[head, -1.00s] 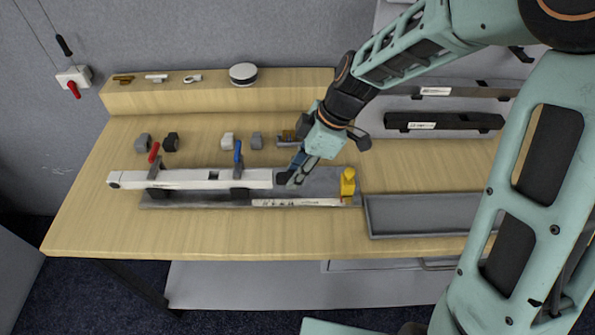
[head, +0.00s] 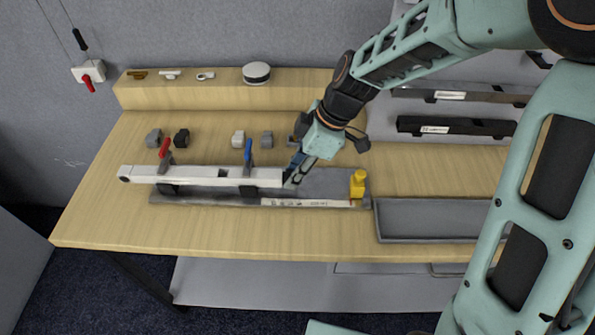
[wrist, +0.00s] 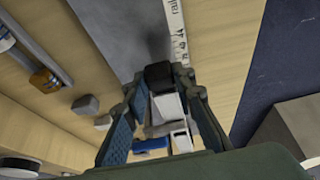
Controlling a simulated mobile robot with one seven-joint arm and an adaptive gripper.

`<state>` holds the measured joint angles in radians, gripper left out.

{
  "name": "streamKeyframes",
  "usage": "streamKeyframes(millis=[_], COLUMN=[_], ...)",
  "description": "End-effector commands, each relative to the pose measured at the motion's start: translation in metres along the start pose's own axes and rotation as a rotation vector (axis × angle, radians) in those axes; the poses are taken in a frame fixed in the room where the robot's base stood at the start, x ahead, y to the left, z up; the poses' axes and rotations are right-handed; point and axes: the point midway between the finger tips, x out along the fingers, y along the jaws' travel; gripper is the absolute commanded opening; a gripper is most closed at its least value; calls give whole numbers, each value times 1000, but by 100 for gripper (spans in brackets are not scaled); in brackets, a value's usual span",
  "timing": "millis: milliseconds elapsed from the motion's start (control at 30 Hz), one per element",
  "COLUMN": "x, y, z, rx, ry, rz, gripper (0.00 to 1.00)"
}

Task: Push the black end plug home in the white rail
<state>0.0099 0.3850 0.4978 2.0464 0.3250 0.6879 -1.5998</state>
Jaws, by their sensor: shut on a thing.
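The white rail (head: 205,177) lies lengthwise on a grey fixture plate, held by a red-handled clamp (head: 165,150) and a blue-handled clamp (head: 248,155). My gripper (head: 293,179) is at the rail's right end, angled down, with its fingers shut on the black end plug (wrist: 158,74). In the wrist view the plug sits between the two fingertips, right against the end of the white rail (wrist: 169,106). In the head view the fingers hide most of the plug. I cannot tell how deep it sits in the rail.
A yellow post (head: 357,184) stands on the fixture plate (head: 325,182) just right of my gripper. A grey tray (head: 430,235) lies farther right. Several small blocks (head: 238,139) stand behind the rail. A raised shelf (head: 215,93) runs along the back. The front of the table is clear.

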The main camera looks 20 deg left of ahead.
Motion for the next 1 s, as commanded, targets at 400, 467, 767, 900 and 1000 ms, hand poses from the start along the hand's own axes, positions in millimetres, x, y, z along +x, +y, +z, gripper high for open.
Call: streamKeyframes(millis=[400, 467, 767, 900, 1000], x=[3, 3, 3, -5, -21], y=[0, -1, 0, 0, 1], z=[-8, -8, -7, -7, -7], rx=[-1, -1, -1, 1, 1], ry=[1, 1, 0, 0, 0], rz=[-1, -1, -1, 1, 4], gripper=[33, 39, 44, 44, 44])
